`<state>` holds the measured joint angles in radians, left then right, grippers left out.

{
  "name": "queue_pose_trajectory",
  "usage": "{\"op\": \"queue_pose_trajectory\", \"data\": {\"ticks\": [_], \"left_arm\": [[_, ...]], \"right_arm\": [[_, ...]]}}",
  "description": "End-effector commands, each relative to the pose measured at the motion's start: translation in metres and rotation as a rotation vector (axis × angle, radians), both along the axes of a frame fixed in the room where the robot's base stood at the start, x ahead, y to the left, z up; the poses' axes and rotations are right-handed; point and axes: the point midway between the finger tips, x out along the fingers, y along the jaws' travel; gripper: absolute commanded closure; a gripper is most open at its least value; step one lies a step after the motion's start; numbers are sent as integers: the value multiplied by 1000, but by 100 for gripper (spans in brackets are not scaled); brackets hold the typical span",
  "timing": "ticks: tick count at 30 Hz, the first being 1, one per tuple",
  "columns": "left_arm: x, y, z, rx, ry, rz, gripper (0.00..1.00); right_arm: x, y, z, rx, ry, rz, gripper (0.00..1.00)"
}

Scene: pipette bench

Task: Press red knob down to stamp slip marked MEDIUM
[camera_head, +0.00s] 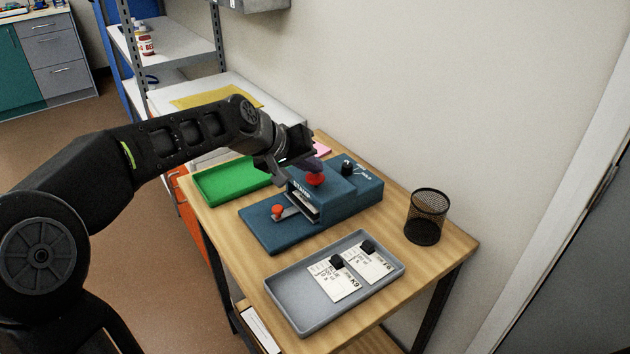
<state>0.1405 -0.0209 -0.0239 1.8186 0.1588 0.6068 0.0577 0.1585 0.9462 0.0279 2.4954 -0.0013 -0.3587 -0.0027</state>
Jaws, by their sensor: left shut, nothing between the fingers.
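The blue stamping device (345,196) stands on the wooden table. Its red knob (315,179) is on top of the raised block. A smaller orange-red knob (277,211) sits on a metal piece in front of the block's slot. My left gripper (309,165) is shut and empty, pointing down right at the red knob and partly covering it. I cannot tell whether it touches the knob. Two white slips (334,281) with black blocks on them lie in the grey tray (306,325). The word MEDIUM is not readable on any slip. My right gripper is out of view.
A green tray (228,183) lies at the left behind the device, looking empty. A black mesh cup (427,217) stands at the table's right edge. A pink item (322,149) lies behind the device, near the wall. A shelf rack (178,45) stands farther back.

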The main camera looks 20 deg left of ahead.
Motion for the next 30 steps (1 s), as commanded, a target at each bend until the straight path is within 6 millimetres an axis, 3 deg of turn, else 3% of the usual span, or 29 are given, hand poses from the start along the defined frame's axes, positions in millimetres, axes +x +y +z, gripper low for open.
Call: {"op": "queue_pose_trajectory", "data": {"ticks": [21, 30], "left_arm": [[-1, -1, -11, 0, 5, -2, 100], [-1, -1, -5, 0, 5, -2, 100]], "right_arm": [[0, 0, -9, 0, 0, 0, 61], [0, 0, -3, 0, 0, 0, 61]]}}
